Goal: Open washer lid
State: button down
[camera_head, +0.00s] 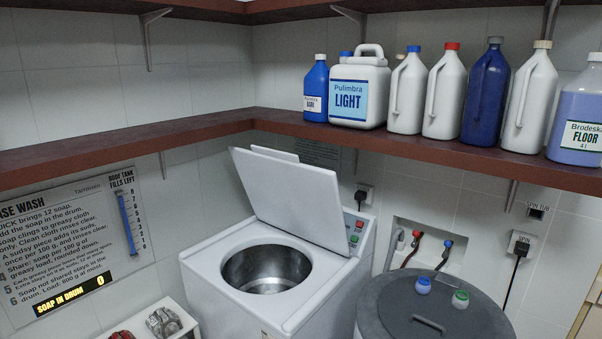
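The white washer (221,260) stands against the back wall in the middle of the view. Its white lid (308,197) is raised and leans back, hinged at the rear of the top. The round metal drum (265,268) is uncovered and looks empty from here. A control panel (355,232) with small red and green buttons shows behind the lid at the right. My gripper is not in view.
A dark round lid (400,310) with blue and green knobs covers a tank right of the washer. A white tray (183,310) holds items at the front left. A brown shelf (400,145) with several bottles runs above. An instruction board (60,240) hangs left.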

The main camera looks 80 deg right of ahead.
aim_at(304, 201)
jog(key=k, duration=0.65)
jog(key=z, duration=0.7)
jog(key=i, duration=1.5)
jog(key=u, duration=2.15)
